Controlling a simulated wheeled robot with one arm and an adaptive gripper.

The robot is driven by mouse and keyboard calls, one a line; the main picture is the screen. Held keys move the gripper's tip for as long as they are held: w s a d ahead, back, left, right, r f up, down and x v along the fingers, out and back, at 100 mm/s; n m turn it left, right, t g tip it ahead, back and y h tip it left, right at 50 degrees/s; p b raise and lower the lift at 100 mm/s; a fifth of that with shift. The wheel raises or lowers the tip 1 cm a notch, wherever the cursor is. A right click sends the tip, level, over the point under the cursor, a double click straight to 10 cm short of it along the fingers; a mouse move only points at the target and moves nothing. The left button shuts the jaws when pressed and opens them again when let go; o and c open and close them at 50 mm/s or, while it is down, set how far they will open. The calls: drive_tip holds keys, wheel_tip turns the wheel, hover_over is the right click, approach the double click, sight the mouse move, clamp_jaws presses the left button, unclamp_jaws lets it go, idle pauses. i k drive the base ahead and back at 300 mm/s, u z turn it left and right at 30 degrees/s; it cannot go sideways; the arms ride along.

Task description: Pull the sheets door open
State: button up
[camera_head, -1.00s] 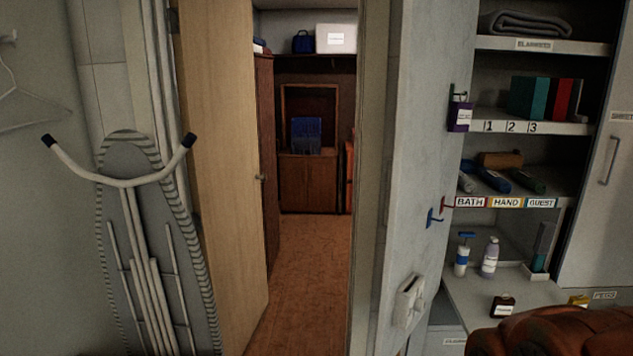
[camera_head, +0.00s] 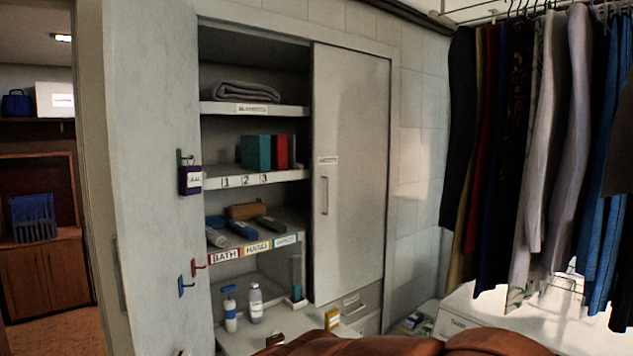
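The sheets door (camera_head: 350,170) is a flat grey-white panel covering the right half of the built-in cupboard. It stands shut, with a small label (camera_head: 328,161) too small to read and a vertical bar handle (camera_head: 324,195) near its left edge. The left half of the cupboard is uncovered and shows its shelves (camera_head: 260,175). My gripper is not in view, so its state does not show.
The shelves hold a folded blanket (camera_head: 243,91), coloured boxes (camera_head: 265,152), rolled towels and bottles (camera_head: 255,303). Clothes (camera_head: 540,150) hang at the right. A doorway (camera_head: 40,200) is at the left.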

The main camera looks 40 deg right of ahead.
sight(349, 90)
drive_tip(key=z, duration=1.5)
drive_tip(key=i, duration=1.25)
drive_tip(key=u, duration=0.15)
